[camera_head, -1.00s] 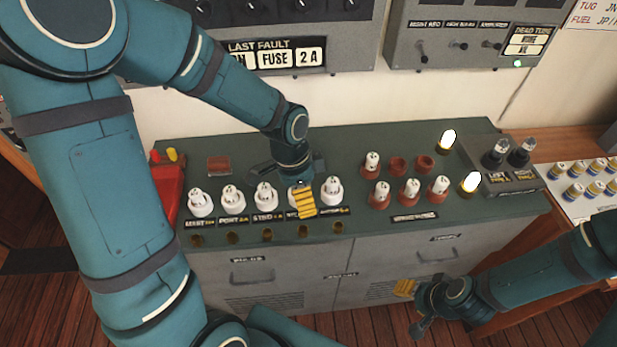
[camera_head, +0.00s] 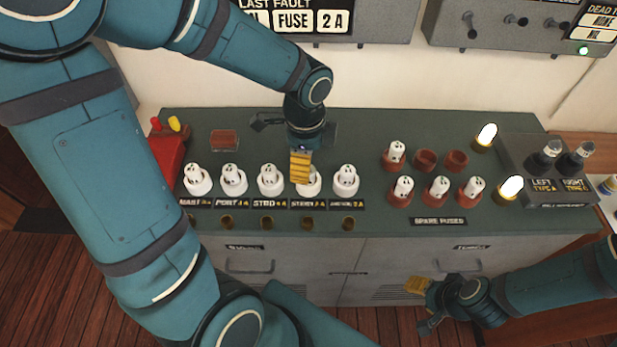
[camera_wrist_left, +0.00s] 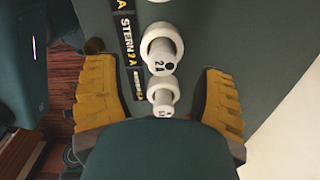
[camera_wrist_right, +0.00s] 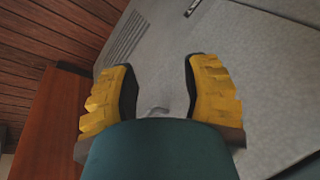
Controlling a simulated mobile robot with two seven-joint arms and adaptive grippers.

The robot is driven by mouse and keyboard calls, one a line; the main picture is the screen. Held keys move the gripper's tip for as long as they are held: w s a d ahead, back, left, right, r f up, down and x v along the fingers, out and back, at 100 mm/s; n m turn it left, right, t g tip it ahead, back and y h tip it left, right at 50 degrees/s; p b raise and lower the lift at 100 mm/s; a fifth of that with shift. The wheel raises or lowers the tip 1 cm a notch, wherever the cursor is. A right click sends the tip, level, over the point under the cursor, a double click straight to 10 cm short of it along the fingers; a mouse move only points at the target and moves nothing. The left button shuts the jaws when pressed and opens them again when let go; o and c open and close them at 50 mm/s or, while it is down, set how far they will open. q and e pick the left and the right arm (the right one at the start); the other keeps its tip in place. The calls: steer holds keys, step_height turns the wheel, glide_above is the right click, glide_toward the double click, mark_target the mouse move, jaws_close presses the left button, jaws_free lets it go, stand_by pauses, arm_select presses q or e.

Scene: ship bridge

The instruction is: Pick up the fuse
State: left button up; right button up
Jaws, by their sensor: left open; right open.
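A row of white fuses in round white holders stands on the green console (camera_head: 370,120), labelled MAST, PORT, STBD, STERN and one more at the right end (camera_head: 345,180). My left gripper (camera_head: 300,165) is open above the STERN fuse (camera_head: 311,186), partly hiding it. In the left wrist view, the STERN fuse (camera_wrist_left: 163,55), marked 2A, and the end fuse (camera_wrist_left: 162,97) show between its spread fingers. White spare fuses (camera_head: 438,190) stand in red holders above the SPARE FUSES label. My right gripper (camera_head: 425,303) is open and empty before the cabinet front; its fingers also show in the right wrist view (camera_wrist_right: 160,90).
A LAST FAULT panel (camera_head: 310,20) on the wall reads FUSE 2 A. Two spare holders (camera_head: 425,160) are empty. Lit lamps (camera_head: 510,188) and a grey box with two dark knobs (camera_head: 548,175) are at right. A red object (camera_head: 166,147) stands at left.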

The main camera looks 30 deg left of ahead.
arm_select(q)
steer(key=shift+w+d+f+b, duration=0.15)
steer(key=shift+f+b, duration=0.25)
steer(key=shift+f, duration=0.95)
steer(key=shift+w+f+b, duration=0.1)
steer(key=shift+f+b, duration=0.3)
steer(key=shift+f, duration=0.95)
steer(key=shift+o, duration=0.2)
jaws_close()
